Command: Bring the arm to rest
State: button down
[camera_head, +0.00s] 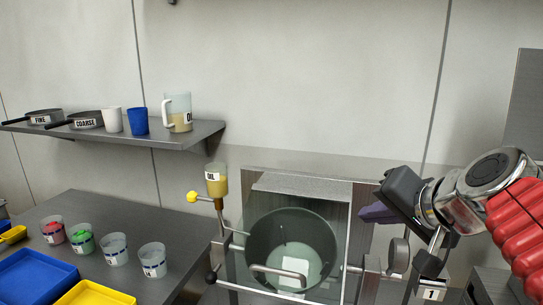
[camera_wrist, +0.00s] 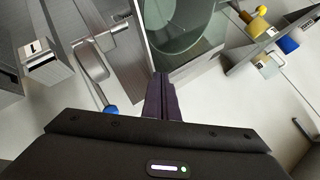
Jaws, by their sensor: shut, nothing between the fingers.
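My gripper (camera_head: 372,213) is at the right of the head view, at the end of my raised arm, in front of the right part of the dryer hood (camera_head: 262,183). Its dark purple fingers point left and are shut with nothing between them. In the wrist view, the closed fingers of my gripper (camera_wrist: 163,98) show at the middle, apart from the hood's glass front and the metal handle beside it. I cannot tell the exact gap between my gripper and the hood's right side.
A round drum (camera_head: 290,240) sits behind the hood's glass. An oil cup (camera_head: 216,180) stands left of it. A wall shelf (camera_head: 120,134) holds sieves, cups and a jug. Several small cups, a blue tray (camera_head: 38,277) and a yellow tray (camera_head: 95,294) are on the left table.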

jog(key=s+a+f+n+g+h, duration=0.1)
jog(key=s+f+n+g, duration=0.1)
jog(key=s+f, duration=0.5)
jog(key=s+a+f+n+g+h, duration=0.1)
jog(key=s+f+n+g+h, duration=0.1)
jog(key=s+f+n, duration=0.2)
jog(key=s+f, duration=0.3)
jog(key=f, duration=0.5)
jog(key=shift+s+a+n+g, duration=0.2)
jog(key=shift+s+n+g, duration=0.1)
jog(key=shift+s+g, duration=0.1)
